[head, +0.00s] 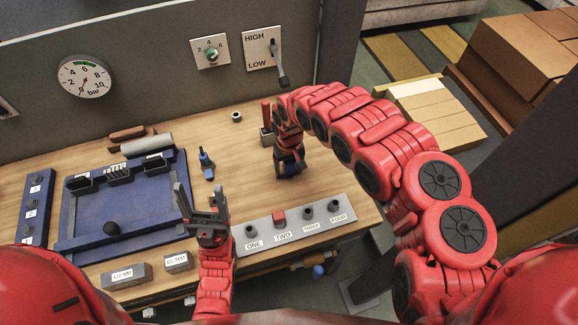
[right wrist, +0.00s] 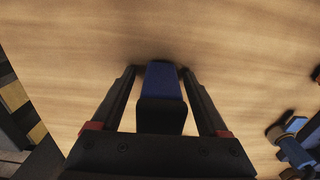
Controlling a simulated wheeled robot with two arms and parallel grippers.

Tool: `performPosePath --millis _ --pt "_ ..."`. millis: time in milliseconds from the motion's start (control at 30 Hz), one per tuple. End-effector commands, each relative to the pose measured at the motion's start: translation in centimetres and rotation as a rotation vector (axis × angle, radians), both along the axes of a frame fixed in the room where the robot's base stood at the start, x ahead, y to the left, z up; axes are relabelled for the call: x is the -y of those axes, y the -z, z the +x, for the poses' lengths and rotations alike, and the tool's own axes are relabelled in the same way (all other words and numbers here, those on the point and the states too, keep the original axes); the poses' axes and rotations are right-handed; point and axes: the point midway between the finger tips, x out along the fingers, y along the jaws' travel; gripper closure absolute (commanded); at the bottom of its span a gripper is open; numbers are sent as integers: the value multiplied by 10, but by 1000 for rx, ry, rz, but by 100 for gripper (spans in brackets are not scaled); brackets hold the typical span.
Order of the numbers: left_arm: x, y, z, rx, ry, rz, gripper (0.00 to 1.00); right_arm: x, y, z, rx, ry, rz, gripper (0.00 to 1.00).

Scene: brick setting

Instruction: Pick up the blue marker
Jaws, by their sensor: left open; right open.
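A blue block-like object with a black end (right wrist: 163,82), which looks like the blue marker, sits between the two fingers of my right gripper (right wrist: 158,72) in the right wrist view. The fingers are apart, one on each side of it; I cannot tell whether they touch it. In the head view my right gripper (head: 290,162) points down low over the wooden table, with a bit of blue (head: 288,171) under it, mostly hidden. My left gripper (head: 203,203) is open and empty, pointing up near the front of the table.
A blue tool (head: 206,164) lies left of my right gripper. A grey holder with a red upright piece (head: 266,113) stands just behind it. A labelled button panel (head: 262,238) lies in front. A blue tray (head: 70,215) fills the left.

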Motion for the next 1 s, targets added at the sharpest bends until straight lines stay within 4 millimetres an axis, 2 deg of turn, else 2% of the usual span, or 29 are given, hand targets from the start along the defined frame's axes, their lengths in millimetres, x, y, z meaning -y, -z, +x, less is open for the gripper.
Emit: performPosePath --millis 33,67,400,467,767,1000 --pt "0 0 0 0 0 0 27 0 0 0 0 0 0 24" --pt "0 0 0 0 0 0 27 0 0 0 0 0 0 30" --pt "0 0 0 0 0 0 27 0 0 0 -1 0 0 91" --pt "0 0 0 0 0 0 27 0 0 0 0 0 0 100" --pt "0 0 0 0 0 0 27 0 -1 0 0 -1 0 100" --pt "0 3 0 0 0 0 27 0 -13 0 -1 -4 -1 100"
